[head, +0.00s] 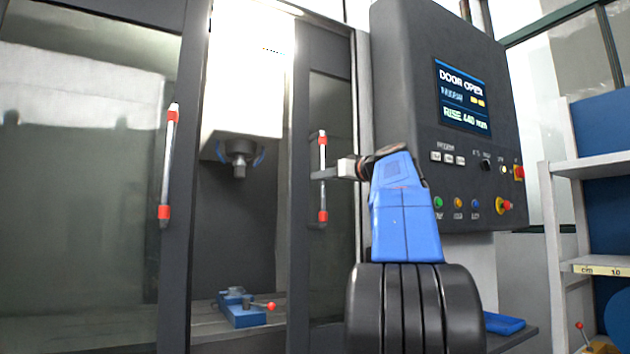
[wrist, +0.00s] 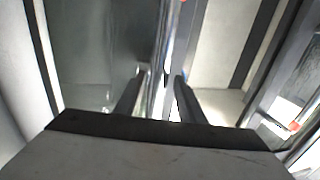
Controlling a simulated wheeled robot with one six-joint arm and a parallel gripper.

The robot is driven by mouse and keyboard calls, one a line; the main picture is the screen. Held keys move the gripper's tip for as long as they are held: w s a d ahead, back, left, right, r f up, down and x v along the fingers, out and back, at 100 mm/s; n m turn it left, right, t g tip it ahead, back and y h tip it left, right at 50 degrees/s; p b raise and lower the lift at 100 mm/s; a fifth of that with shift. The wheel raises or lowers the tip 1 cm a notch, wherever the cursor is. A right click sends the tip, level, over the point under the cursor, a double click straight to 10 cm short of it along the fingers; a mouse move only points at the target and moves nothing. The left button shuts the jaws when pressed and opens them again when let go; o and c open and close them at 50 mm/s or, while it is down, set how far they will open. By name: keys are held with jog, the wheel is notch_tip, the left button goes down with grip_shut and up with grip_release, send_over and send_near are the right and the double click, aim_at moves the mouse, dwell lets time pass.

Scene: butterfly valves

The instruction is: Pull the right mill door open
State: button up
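The right mill door (head: 332,200) is a dark framed glass panel right of the machine's opening. Its upright handle (head: 322,147) is a pale bar with red end pieces. My gripper (head: 318,175) is at the middle of this handle in the head view, reaching in from the right. In the wrist view, my two dark fingers (wrist: 160,80) stand apart, with the bright bar (wrist: 165,55) running up between them, closer to the right finger. The fingers look open around the bar, with a gap on the left; contact is hard to see.
The left door (head: 85,170) has a similar handle (head: 169,165). Between the doors, the opening shows a spindle (head: 239,165) and a blue vise (head: 240,312). A control panel (head: 450,110) reading "DOOR OPEN" hangs right of the door, behind my arm. Shelves (head: 595,170) stand far right.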

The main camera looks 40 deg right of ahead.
jog(key=shift+w+d, duration=0.1)
jog(key=shift+w, duration=2.5)
grip_shut()
